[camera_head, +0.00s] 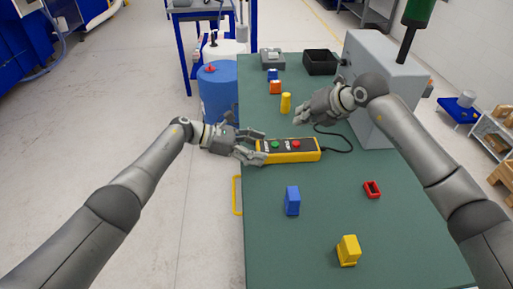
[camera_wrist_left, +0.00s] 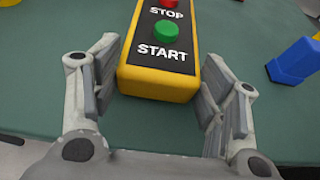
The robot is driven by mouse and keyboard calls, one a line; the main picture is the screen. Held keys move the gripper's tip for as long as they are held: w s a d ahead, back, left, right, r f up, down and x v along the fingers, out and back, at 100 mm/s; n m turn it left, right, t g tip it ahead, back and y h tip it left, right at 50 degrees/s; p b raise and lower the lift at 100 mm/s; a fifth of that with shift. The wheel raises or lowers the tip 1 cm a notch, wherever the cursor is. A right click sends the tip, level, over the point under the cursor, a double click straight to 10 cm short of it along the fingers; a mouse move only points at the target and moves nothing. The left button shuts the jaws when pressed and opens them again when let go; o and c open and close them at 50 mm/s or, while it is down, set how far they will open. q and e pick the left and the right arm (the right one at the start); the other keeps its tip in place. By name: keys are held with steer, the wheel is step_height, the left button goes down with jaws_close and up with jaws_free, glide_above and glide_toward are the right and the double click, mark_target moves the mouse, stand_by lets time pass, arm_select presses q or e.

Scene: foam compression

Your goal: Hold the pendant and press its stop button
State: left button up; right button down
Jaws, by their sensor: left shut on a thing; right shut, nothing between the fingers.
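The pendant (camera_head: 291,157) is a yellow box with a black top plate, lying on the green table. Its red stop button (camera_head: 296,143) is towards its right end and its green start button (camera_head: 275,144) towards its left end. My left gripper (camera_head: 257,149) is shut on the left end of the pendant. In the left wrist view its fingers (camera_wrist_left: 160,88) stand on either side of the yellow end, and the stop button (camera_wrist_left: 170,3) is cut by the top edge. My right gripper (camera_head: 301,118) is shut and empty, above and behind the pendant, apart from it.
A black cable (camera_head: 338,140) curves from the pendant's right end. A yellow cylinder (camera_head: 286,103) stands behind my right gripper. A grey machine (camera_head: 380,85) stands at the right. Blue (camera_head: 292,201), yellow (camera_head: 348,251) and red (camera_head: 372,189) pieces lie in front, with bare table between them.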

arm_select(q)
steer(key=o, duration=1.5)
steer(key=shift+o, duration=0.2)
